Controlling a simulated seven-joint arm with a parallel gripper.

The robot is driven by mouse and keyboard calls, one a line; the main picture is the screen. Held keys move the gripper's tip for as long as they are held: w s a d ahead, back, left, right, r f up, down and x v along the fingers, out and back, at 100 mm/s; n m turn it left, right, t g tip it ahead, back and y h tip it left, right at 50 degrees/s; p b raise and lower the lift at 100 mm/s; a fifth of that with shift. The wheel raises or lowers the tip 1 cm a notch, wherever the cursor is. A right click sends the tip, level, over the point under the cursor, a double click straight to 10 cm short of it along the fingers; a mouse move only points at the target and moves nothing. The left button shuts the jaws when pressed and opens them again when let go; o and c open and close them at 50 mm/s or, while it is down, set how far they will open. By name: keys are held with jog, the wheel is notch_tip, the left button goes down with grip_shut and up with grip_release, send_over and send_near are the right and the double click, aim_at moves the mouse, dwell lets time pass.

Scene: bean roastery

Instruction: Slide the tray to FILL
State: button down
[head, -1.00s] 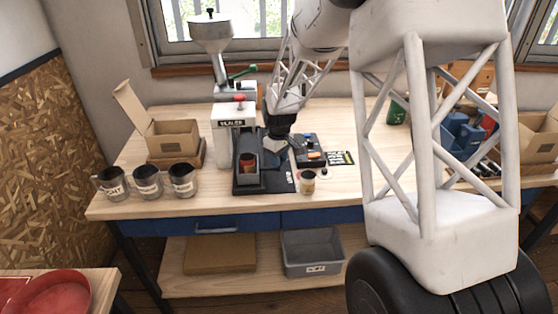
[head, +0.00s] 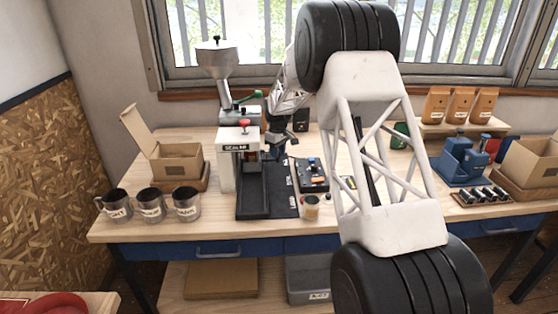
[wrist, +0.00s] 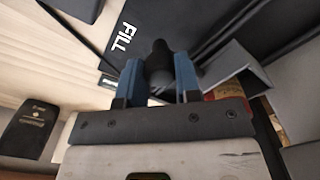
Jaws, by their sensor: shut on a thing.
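The tray is a dark grey open holder, seen close in the wrist view (wrist: 236,66). A red and tan item (wrist: 215,93), partly hidden, is at it. My gripper (wrist: 159,75) is shut on a black knob beside the tray, its blue fingers on either side. The word FILL (wrist: 123,37) is printed in white on the dark base, just beyond the fingers. In the head view my gripper (head: 274,148) is at the right of the white sealer (head: 238,142). The tray is largely hidden under the sealer head there, and the black track (head: 252,196) in front is bare.
A small cup (head: 311,208) and a control box (head: 313,177) stand right of the track. Labelled metal cups (head: 151,205) and an open carton (head: 176,163) are at the left. A blue device (head: 462,160) stands at the right.

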jog(key=w, duration=0.3)
jog(key=shift+w, duration=0.15)
jog(key=shift+w+r, duration=0.1)
jog(key=shift+w, duration=0.25)
jog(key=c, duration=0.8)
grip_release()
jog(key=shift+r, duration=0.1)
notch_tip(320, 180, up, 8)
jog(key=shift+f, duration=0.25)
jog(key=shift+r, duration=0.1)
